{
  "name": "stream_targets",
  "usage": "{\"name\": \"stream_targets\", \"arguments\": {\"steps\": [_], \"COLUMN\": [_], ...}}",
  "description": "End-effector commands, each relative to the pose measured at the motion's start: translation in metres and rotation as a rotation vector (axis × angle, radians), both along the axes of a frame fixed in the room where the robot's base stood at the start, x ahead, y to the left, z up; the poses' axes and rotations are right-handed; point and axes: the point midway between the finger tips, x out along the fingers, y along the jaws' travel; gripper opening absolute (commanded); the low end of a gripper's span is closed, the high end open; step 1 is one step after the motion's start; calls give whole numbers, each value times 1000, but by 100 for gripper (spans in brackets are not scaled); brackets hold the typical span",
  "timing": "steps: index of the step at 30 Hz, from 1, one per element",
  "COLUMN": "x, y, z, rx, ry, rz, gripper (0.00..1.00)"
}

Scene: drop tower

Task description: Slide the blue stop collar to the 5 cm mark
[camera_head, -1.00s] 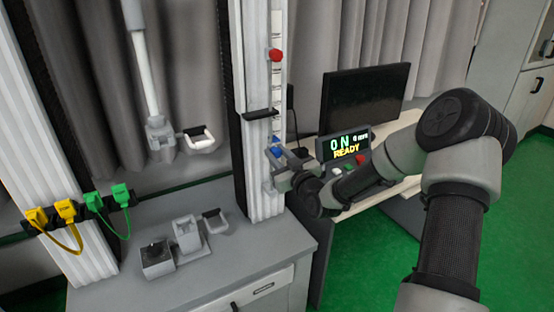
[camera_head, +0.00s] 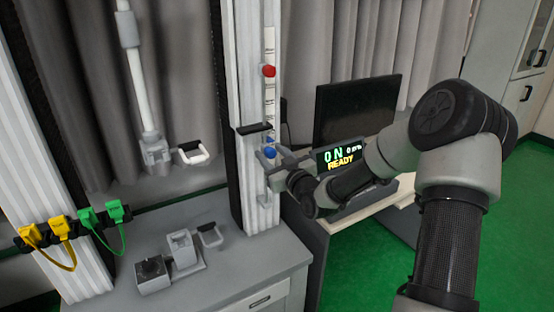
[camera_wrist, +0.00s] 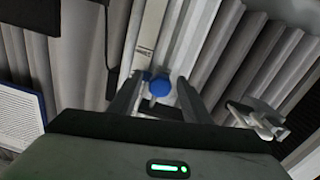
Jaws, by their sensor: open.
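The blue stop collar (camera_head: 270,153) sits low on the scale rail of the white column (camera_head: 250,190), below the red collar (camera_head: 268,71). In the wrist view the collar's round blue knob (camera_wrist: 160,87) lies between the two finger tips. My gripper (camera_head: 272,160) is at the collar's height at the column's right side. In the wrist view my gripper (camera_wrist: 157,95) is open, with a finger on each side of the knob. I cannot tell if either finger touches it. The scale (camera_wrist: 148,35) runs up from the knob; its marks are too small to read.
A black bracket (camera_head: 254,128) juts from the column just above the blue collar. A monitor (camera_head: 355,110) stands behind. The grey bench (camera_head: 215,272) carries a small holder (camera_head: 182,250) and a black-topped block (camera_head: 152,273).

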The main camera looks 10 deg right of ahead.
Motion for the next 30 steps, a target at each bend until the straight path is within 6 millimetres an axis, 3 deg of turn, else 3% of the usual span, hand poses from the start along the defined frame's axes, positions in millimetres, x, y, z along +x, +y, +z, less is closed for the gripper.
{"name": "stream_targets", "arguments": {"steps": [5,21,30], "x": [-19,-139,-166], "y": [-6,-39,-46], "z": [0,0,0], "rx": [-2,-1,0], "ry": [1,0,0], "rz": [-1,-2,-1], "gripper": [44,44,44]}}
